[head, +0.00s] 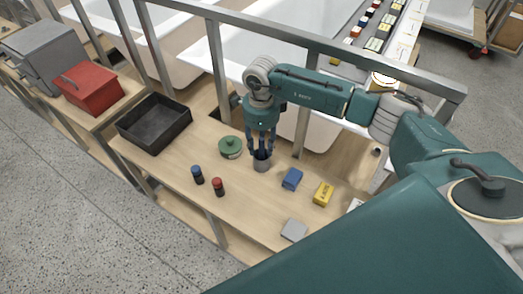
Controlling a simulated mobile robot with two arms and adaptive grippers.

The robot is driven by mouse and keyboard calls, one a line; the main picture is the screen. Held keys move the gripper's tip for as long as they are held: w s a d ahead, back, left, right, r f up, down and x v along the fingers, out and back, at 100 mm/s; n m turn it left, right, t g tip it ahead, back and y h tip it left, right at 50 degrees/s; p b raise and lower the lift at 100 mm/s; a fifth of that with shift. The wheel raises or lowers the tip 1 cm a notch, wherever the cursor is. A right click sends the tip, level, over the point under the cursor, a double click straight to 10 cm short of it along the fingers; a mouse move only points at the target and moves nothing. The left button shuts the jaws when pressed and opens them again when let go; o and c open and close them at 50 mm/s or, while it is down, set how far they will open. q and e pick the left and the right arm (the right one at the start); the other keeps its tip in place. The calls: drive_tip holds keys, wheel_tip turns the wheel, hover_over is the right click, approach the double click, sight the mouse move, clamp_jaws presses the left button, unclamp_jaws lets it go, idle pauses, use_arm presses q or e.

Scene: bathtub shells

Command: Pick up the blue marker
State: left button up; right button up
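A short dark cylinder with a blue cap (197,175) stands upright on the wooden bench; it may be the blue marker, but it is too small to be sure. My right gripper (261,152) points down over a grey cup (261,163), to the right of that cylinder and apart from it. Its fingertips are at the cup's mouth. I cannot tell whether they hold anything, and the inside of the cup is hidden. My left gripper is out of view.
A red-capped cylinder (218,187), green round tin (231,147), blue block (292,179), yellow box (323,193) and grey square (294,229) share the bench (240,215). A black tray (153,123) and red box (88,89) lie left. A metal rail (210,18) runs behind.

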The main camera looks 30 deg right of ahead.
clamp_jaws()
drive_tip(key=shift+r, duration=0.1)
